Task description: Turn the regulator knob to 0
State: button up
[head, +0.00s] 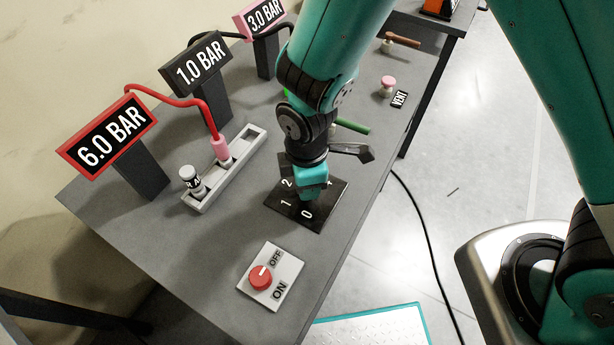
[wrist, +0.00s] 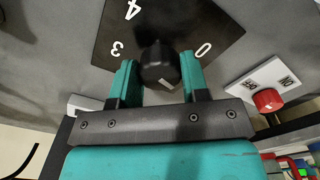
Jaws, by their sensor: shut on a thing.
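The regulator is a black plate (head: 328,208) with white numbers on the grey bench; in the head view 0, 1 and 2 can be read. Its black round knob (wrist: 157,66) shows in the wrist view, with a white mark on its lower right edge, on the side turned away from the 3 and 4. My gripper (head: 309,190) reaches down over the plate and hides the knob in the head view. In the wrist view my gripper (wrist: 158,72) has one teal finger on each side of the knob and is shut on it. The number at the mark is hidden.
A red OFF/ON switch (head: 261,277) sits near the front of the bench. A grey rack (head: 222,175) with plugs and a red hose stands left of the plate. Signs reading 6.0 BAR (head: 108,136), 1.0 BAR (head: 202,61) and 3.0 BAR line the back. A pink VENT button (head: 388,83) is beyond.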

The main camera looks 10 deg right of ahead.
jog(key=n, duration=0.4)
jog(key=shift+n, duration=0.3)
jog(key=n, duration=0.4)
jog(key=shift+p, duration=0.3)
jog(key=o, duration=0.9)
notch_tip(320, 180, up, 18)
jog(key=shift+f, duration=0.25)
jog(key=s+d+r+m+y, duration=0.1)
jog(key=s+d+r+m, duration=0.2)
jog(key=m, duration=0.3)
jog(key=s+d+r+m+y, duration=0.1)
jog(key=s+d+r+m, duration=0.2)
jog(key=m, duration=0.4)
jog(key=s+d+r+m+y, duration=0.2)
jog(key=s+d+r+m, duration=0.1)
jog(key=m, duration=0.4)
jog(key=shift+s+d+r, duration=0.15)
jog(key=shift+s+d, duration=0.35)
jog(key=shift+s, duration=0.15)
